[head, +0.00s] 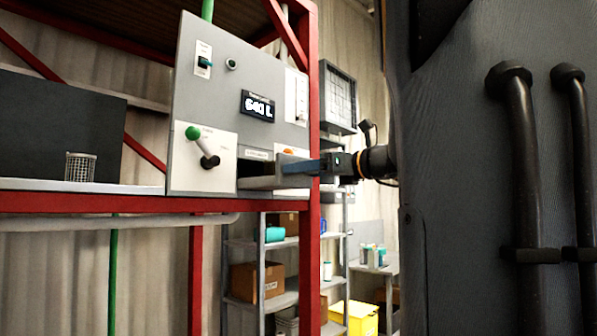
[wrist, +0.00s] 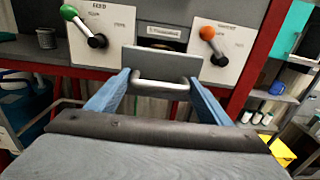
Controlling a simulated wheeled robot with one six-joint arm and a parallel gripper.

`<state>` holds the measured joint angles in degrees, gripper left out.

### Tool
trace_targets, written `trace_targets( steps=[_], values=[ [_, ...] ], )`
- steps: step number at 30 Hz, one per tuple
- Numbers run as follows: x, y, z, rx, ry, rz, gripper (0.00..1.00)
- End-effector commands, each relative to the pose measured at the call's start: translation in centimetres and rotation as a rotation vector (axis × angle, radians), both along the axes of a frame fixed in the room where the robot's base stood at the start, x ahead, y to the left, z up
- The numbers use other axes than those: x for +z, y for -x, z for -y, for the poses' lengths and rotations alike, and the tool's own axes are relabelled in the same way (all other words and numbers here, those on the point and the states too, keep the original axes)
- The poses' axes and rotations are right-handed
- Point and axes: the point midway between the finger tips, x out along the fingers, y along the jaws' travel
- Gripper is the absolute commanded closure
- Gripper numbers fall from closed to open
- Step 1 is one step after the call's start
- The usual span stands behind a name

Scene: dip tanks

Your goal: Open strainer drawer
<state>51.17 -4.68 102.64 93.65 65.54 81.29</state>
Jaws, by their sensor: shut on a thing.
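The strainer drawer (head: 258,183) is a grey drawer low in the grey control panel (head: 225,100). It stands partly out of its slot, with a dark opening above it. In the wrist view its flat front plate (wrist: 162,64) faces me and a pale bar handle (wrist: 160,85) crosses it. My gripper (head: 290,168) reaches in from the right, its blue fingers at the drawer front. In the wrist view my gripper (wrist: 160,82) has a finger at each end of the handle and is shut on it. The drawer's inside is mostly hidden.
A green-knobbed lever (head: 202,147) is left of the drawer, and an orange-knobbed lever (wrist: 212,42) is right of it. A red frame post (head: 312,110) stands close to my gripper. A mesh basket (head: 81,166) sits on the left ledge. Shelves (head: 275,243) with boxes stand behind.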

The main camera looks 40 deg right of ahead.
Motion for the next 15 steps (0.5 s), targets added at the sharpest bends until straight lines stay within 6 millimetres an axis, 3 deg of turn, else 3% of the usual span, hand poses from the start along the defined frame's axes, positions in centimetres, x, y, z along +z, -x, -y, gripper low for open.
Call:
trace_targets(
  steps=[11,12,13,15],
  values=[
    [0.06,0.25,0.24,-0.006,0.001,0.001,0.67],
    [0.06,0.24,0.24,-0.006,0.001,0.001,0.25],
    [0.07,0.23,0.21,-0.005,0.001,0.001,0.2],
    [0.06,0.2,0.14,-0.004,0.001,0.001,0.2]
  ],
)
